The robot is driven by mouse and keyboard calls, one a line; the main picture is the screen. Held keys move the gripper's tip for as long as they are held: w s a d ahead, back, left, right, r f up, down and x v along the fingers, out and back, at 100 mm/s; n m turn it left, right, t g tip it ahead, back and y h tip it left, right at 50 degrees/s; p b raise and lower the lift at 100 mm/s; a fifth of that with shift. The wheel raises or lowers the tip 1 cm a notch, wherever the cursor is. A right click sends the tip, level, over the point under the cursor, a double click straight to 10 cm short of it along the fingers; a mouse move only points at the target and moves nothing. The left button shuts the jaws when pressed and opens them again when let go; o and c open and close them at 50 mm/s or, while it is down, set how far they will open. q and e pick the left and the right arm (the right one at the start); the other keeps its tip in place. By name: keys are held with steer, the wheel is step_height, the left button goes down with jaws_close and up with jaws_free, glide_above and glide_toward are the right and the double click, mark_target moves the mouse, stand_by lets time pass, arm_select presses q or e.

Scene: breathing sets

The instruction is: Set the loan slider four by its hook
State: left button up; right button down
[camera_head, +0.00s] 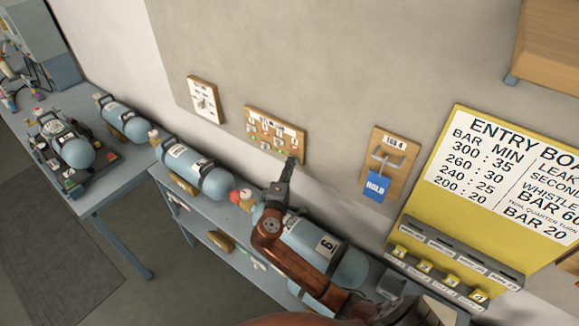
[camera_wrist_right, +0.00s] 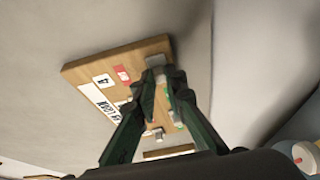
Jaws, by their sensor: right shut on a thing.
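The loan board (camera_head: 275,134) is a small wooden panel on the wall with rows of small red, green and white marks. It also shows in the right wrist view (camera_wrist_right: 85,70), with a printed label, a "4" and a red mark. My right gripper (camera_head: 291,162) is at the board's lower right corner. In the right wrist view its fingers (camera_wrist_right: 163,85) are closed together on a small grey slider knob (camera_wrist_right: 155,61) near the board's edge. The fingers hide part of the board. A "TAG 4" board (camera_head: 404,140) with a metal hook carries a blue HOLD tag (camera_head: 377,187).
A blue-grey bench (camera_head: 150,180) with several blue cylinders (camera_head: 205,177) stands below the wall boards. A yellow entry board (camera_head: 440,215) is at the right. A smaller wooden panel (camera_head: 205,100) hangs to the left. The wall between the boards is clear.

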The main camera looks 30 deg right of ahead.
mark_target(293, 146)
step_height(293, 146, up, 6)
steer(key=p, duration=0.3)
steer(key=shift+f, duration=0.2)
steer(key=c, duration=2.1)
jaws_free()
steer(key=shift+o, duration=0.7)
steer(key=shift+f, duration=0.1)
steer(key=v, duration=1.2)
